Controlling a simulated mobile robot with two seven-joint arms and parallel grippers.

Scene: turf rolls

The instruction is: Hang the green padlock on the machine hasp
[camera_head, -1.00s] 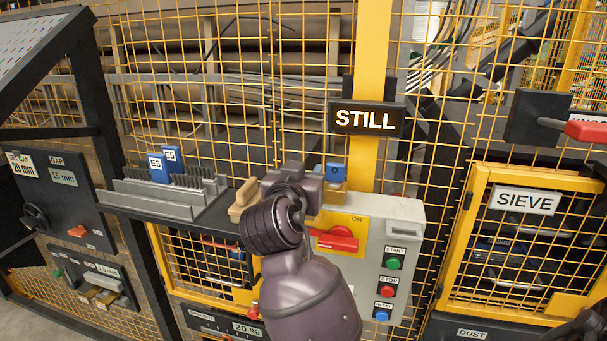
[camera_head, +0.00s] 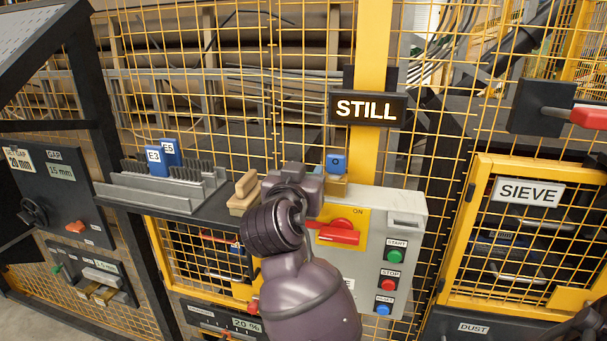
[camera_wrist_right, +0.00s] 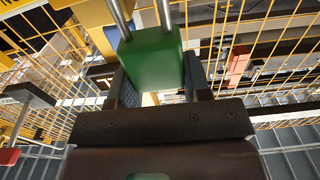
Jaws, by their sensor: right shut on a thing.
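The green padlock (camera_wrist_right: 152,62) shows in the right wrist view, between the two dark fingers of my right gripper (camera_wrist_right: 158,90). Its metal shackle points to the top of that view, and both legs run out of the picture. In the head view my right gripper (camera_head: 308,188) is at the upper left of the grey control box, and the green padlock is hidden there. I cannot make out the machine hasp for certain. A red rotary switch (camera_head: 338,232) on a yellow plate is just below and right of the gripper. My left gripper is not in view.
A blue block (camera_head: 336,162) is just right of the gripper. A shelf (camera_head: 222,212) with a grey rack (camera_head: 160,194) and blue E3 and E5 tags stands left. Yellow mesh fencing (camera_head: 230,90) is behind. The grey box (camera_head: 408,225) carries START, STOP and RESET buttons.

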